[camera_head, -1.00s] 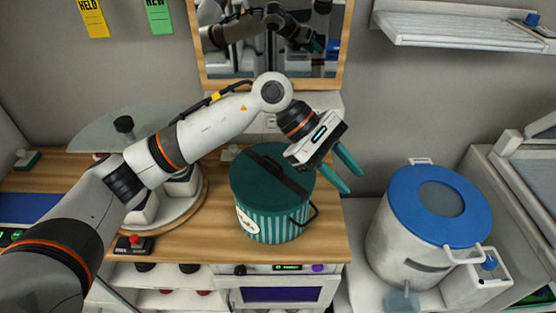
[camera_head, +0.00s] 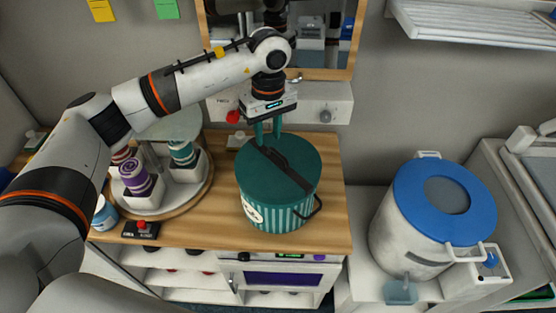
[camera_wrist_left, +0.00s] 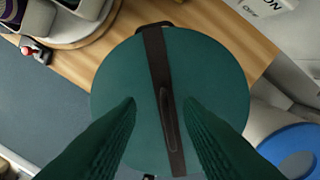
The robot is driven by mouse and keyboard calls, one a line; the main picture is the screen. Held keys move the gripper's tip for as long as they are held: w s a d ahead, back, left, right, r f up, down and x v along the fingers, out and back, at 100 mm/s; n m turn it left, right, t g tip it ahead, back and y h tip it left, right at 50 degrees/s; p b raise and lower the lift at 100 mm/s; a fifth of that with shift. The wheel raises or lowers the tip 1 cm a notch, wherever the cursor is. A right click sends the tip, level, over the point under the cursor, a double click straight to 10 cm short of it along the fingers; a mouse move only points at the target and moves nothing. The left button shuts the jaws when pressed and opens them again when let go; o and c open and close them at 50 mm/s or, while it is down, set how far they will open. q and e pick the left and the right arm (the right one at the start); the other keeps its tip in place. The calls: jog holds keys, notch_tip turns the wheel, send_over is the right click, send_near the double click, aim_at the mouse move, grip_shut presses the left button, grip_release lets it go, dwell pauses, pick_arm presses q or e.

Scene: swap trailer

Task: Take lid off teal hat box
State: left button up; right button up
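The teal hat box (camera_head: 283,217) has striped sides and stands upright on the wooden counter. Its teal lid (camera_head: 300,155) is on it, with a dark strap and raised handle (camera_head: 278,165) across the top. The box has a dark side handle at its right. My left gripper (camera_head: 267,138) points down above the back part of the lid, fingers apart. In the left wrist view the lid (camera_wrist_left: 215,85) lies below the two teal fingers, and the strap handle (camera_wrist_left: 168,115) runs between them. Nothing is held. My right gripper is not in view.
A round turntable (camera_head: 155,208) with several spools stands left of the box. A red-button switch (camera_head: 141,229) sits near the counter's front edge. A white drum with a blue lid (camera_head: 470,205) stands at the right. A mirror and a white panel with knobs (camera_head: 325,115) are behind.

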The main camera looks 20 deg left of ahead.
aim_at(270, 145)
pick_arm(q)
notch_tip(270, 145, down, 4)
jog(key=shift+d+r+p, duration=0.15)
jog(key=shift+r+p, duration=0.05)
jog(key=shift+p, duration=0.9)
jog(key=shift+f, duration=0.55)
grip_shut()
